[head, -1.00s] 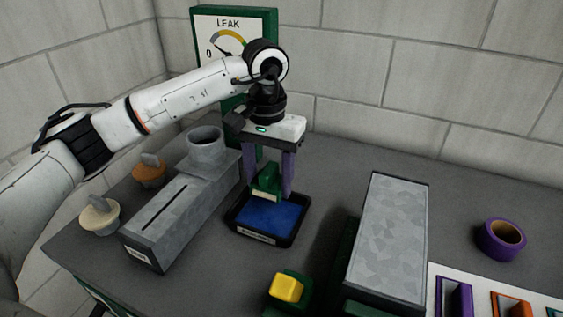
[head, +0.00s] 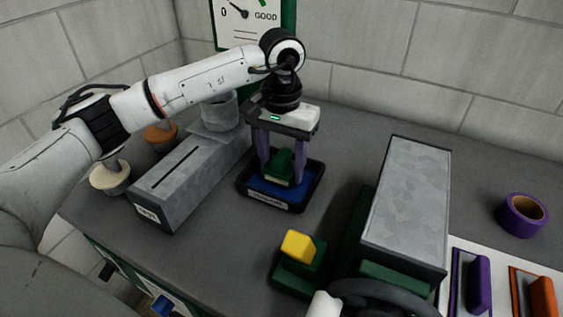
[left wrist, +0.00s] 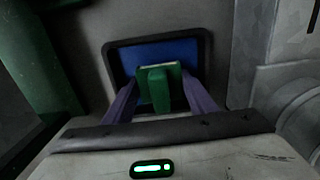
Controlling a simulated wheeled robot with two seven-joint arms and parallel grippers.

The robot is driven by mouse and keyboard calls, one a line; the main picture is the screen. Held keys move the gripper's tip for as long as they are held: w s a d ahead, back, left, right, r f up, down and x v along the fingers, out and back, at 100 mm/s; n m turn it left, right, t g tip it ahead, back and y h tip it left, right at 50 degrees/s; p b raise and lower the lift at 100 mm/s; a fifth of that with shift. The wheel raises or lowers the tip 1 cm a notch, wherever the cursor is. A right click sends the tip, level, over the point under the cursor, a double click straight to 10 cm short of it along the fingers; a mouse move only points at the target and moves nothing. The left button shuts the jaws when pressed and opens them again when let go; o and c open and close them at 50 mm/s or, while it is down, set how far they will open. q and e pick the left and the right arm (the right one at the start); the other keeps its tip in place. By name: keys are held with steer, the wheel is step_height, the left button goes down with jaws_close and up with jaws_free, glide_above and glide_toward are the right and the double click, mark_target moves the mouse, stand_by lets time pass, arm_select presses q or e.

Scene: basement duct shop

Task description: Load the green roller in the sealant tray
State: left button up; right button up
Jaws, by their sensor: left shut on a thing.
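The green roller (head: 280,168) is between the purple fingers of my left gripper (head: 283,172), which is shut on it. The roller is down inside the black-rimmed sealant tray (head: 306,199), over the blue sealant (head: 267,183). In the left wrist view the green roller (left wrist: 159,88) is in front of the blue sealant (left wrist: 183,50), inside the tray's dark rim (left wrist: 112,60). The roller's lower edge is partly hidden, so I cannot tell whether it touches the sealant. My right gripper does not show.
A grey slotted duct (head: 185,182) with a round collar stands left of the tray. A larger grey duct (head: 408,200) stands to the right. A yellow block (head: 298,245) sits on a green base in front. A purple tape roll (head: 522,216) lies at the far right.

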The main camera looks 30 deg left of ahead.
mark_target(282, 155)
arm_select(q)
steer(key=shift+f+b, duration=0.55)
steer(key=shift+f, duration=0.05)
stand_by(2.0)
steer(key=shift+r, duration=0.1)
steer(key=shift+r+p, duration=2.15)
steer(key=shift+r, duration=1.35)
